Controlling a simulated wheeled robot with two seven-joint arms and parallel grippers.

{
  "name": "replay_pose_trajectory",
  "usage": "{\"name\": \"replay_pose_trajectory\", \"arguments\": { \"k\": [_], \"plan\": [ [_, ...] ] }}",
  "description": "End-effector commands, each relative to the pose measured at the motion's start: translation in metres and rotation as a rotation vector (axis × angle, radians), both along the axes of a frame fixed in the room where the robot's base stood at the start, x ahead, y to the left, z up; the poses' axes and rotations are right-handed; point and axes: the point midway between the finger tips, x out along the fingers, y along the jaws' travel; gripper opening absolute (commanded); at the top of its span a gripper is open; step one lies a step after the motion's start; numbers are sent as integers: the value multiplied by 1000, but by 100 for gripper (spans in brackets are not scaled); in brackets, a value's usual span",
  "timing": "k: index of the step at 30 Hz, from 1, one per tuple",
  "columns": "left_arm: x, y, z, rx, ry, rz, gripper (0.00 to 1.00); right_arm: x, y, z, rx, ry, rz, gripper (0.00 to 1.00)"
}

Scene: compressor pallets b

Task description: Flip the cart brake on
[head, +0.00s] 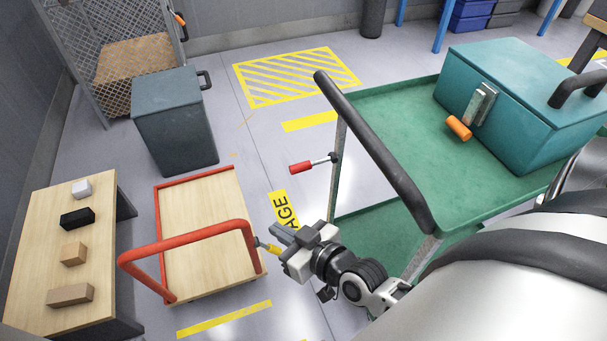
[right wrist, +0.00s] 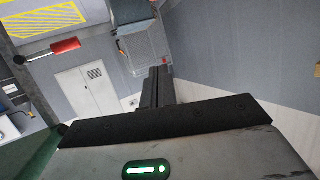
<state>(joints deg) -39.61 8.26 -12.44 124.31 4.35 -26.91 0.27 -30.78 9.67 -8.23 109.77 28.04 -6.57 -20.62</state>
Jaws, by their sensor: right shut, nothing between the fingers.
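The green cart (head: 400,105) stands at the right, with a black push handle (head: 375,150). A lever with a red grip (head: 301,168) sticks out to the left from the cart's post below the handle. The red grip also shows at the upper left of the right wrist view (right wrist: 65,46). My right gripper (head: 281,233) is shut and empty. In the head view it is below the red grip and apart from it. Its closed fingers (right wrist: 155,88) show in the right wrist view. My left gripper is not in view.
A teal box (head: 520,85) with an orange-gripped latch sits on the cart. A flat trolley (head: 200,215) with a red handle stands left of my right gripper. A wooden table (head: 35,240) with several blocks and a dark bin (head: 175,120) are farther left.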

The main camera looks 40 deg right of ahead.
Motion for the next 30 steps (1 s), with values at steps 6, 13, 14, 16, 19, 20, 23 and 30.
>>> {"name": "replay_pose_trajectory", "arguments": {
  "k": [6,13,14,16,19,20,23,30],
  "plan": [
    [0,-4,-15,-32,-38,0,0,56,-99,-32,-53,-231,-303,0],
    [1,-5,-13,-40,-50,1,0,64,-145,-37,-98,-270,-463,0],
    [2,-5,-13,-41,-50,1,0,64,-145,-37,-99,-271,-465,0],
    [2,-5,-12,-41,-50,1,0,64,-145,-36,-99,-270,-464,0],
    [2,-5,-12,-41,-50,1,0,64,-145,-36,-98,-270,-463,0],
    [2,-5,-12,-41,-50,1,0,64,-145,-36,-98,-270,-462,0],
    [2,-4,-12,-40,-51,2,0,66,-145,-36,-98,-271,-461,0],
    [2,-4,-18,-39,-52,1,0,98,-152,-38,-97,-274,-461,0]
  ]
}}
